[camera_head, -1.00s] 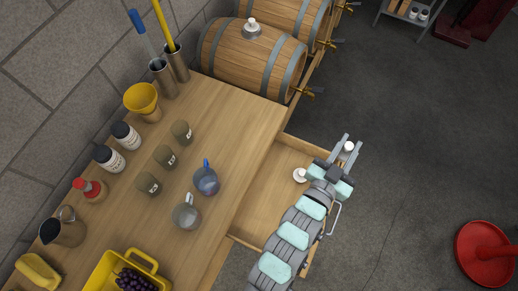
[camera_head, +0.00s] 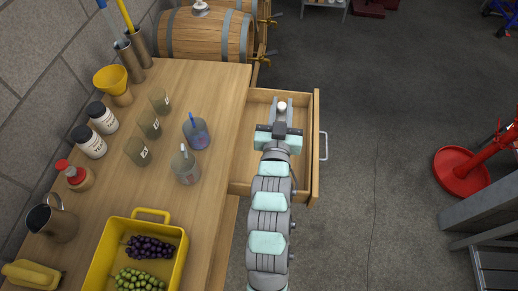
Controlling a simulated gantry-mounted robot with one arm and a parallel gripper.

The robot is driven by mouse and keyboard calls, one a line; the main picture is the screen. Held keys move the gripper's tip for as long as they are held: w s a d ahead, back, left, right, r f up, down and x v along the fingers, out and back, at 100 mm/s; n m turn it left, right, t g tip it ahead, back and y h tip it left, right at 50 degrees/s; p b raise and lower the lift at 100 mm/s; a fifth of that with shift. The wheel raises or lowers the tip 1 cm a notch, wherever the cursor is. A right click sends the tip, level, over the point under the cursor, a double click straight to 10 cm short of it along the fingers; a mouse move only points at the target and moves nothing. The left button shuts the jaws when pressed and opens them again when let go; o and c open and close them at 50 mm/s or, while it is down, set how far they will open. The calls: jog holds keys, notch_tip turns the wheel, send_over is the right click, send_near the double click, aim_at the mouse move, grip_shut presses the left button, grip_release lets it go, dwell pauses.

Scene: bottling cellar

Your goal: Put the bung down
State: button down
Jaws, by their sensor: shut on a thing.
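My gripper (camera_head: 282,103) is shut on a small white bung (camera_head: 282,106) between its two fingers. The gripper is over the open wooden drawer (camera_head: 263,98), near its far end in the picture. I cannot tell how high the bung is above the drawer floor, or whether it touches it. My arm hides part of the drawer.
The table (camera_head: 202,83) left of the drawer holds several glass jars, a yellow funnel (camera_head: 113,82) and a yellow crate (camera_head: 181,250) with grapes. A barrel (camera_head: 210,35) with a white bung on top (camera_head: 200,8) stands behind. A red stand (camera_head: 462,172) is at right.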

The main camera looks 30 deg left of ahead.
notch_tip(320, 180, down, 20)
jog(key=b, duration=0.3)
jog(key=shift+r+b, duration=0.2)
jog(key=shift+b, duration=0.2)
jog(key=shift+f, duration=0.1)
